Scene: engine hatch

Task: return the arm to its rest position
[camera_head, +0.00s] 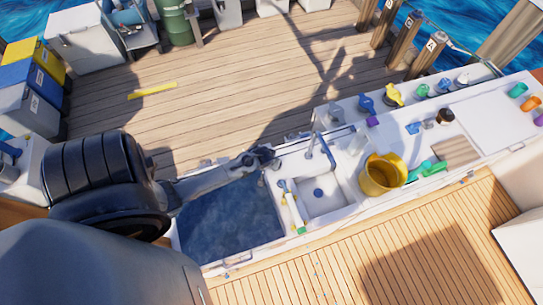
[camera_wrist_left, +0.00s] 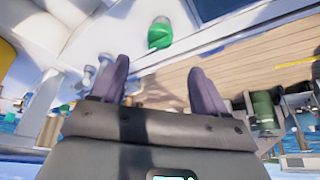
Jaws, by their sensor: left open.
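My left gripper (camera_wrist_left: 160,82) shows in the left wrist view with its two dark fingers apart and nothing between them. In the head view, my large dark arm comes in from the left and reaches over the edge of the open, water-filled basin (camera_head: 235,225). Its narrow far end is near the back of the white counter; its fingers are too small to tell there. My right arm and gripper are not in view.
A sink (camera_head: 322,198), yellow bucket (camera_head: 382,174) and several small coloured items line the white counter. Behind it lies wooden deck with a yellow strip (camera_head: 152,90) and green barrel (camera_head: 174,22). Bins (camera_head: 28,92) stand at left. The front planks (camera_head: 400,245) are clear.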

